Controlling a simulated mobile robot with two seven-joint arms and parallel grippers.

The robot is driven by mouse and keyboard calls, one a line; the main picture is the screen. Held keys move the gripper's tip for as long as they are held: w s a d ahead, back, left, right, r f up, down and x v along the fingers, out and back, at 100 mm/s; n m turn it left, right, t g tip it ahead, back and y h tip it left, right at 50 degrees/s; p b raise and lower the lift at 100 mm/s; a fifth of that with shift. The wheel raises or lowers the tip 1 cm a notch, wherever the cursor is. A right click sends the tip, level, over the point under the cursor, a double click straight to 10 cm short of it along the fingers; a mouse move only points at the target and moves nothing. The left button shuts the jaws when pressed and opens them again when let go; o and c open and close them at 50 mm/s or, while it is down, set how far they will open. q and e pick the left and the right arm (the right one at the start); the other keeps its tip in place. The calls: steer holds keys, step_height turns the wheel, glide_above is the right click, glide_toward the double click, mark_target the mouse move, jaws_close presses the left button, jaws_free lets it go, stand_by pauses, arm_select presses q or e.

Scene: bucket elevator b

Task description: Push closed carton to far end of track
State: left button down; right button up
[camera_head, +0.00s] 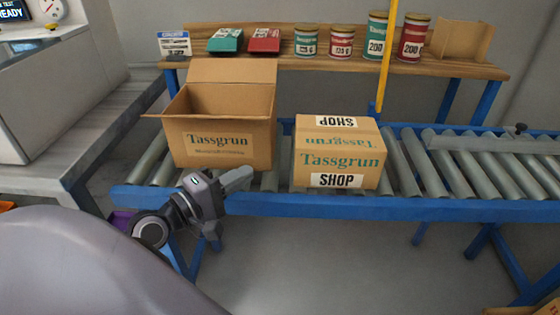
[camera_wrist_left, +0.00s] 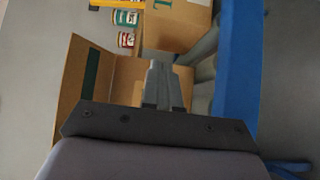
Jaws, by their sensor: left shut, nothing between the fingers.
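The closed carton (camera_head: 338,160) sits on the roller track (camera_head: 430,165), with teal "Tassgrun" lettering and white "SHOP" labels. Its side shows at the top of the left wrist view (camera_wrist_left: 180,22). An open carton (camera_head: 222,141) stands left of it on the rollers with its flaps up; it is also in the left wrist view (camera_wrist_left: 72,90). My left gripper (camera_head: 248,174) is shut and empty, in front of the open carton's lower right corner. Its fingers (camera_wrist_left: 162,72) point toward the closed carton, with a visible gap in the head view. My right gripper is not in view.
A blue rail (camera_head: 440,208) runs along the track's near side. Rollers right of the closed carton are clear up to a grey bar (camera_head: 490,144) over the track. A yellow post (camera_head: 387,60) stands behind. A wooden shelf (camera_head: 345,66) holds tins and small boxes.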

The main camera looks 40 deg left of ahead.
arm_select(q)
steer(key=x, duration=0.5)
steer(key=shift+r+p, duration=0.1)
steer(key=shift+p, duration=0.3)
steer(key=shift+w+d+p, duration=0.45)
steer(key=shift+w+d, duration=0.4)
steer(key=shift+d, duration=0.2)
steer(key=shift+w+d, duration=0.35)
steer(key=shift+d, duration=0.3)
steer(key=shift+w, duration=0.1)
